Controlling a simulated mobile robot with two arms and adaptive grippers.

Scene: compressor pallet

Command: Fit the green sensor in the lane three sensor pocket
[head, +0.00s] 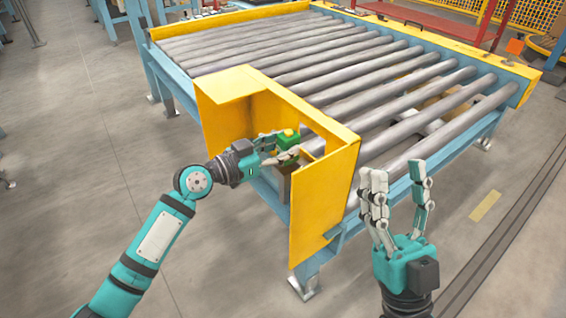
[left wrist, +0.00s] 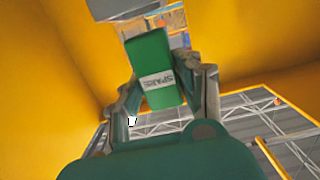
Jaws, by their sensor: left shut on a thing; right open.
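In the left wrist view the green sensor (left wrist: 152,55) is gripped between both fingers and shows a pale label that seems to read SPARE. A grey part (left wrist: 122,8) is at the top edge, close to the sensor's end; I cannot tell whether they touch. I cannot make out the lane three pocket. My right gripper (head: 398,190) is open and empty, fingers up, right of the guard.
The yellow guard (head: 325,205) has tall walls around my left gripper. A brownish part (head: 284,183) shows inside it, below the gripper. The roller conveyor (head: 330,60) stretches behind, with bare rollers nearby.

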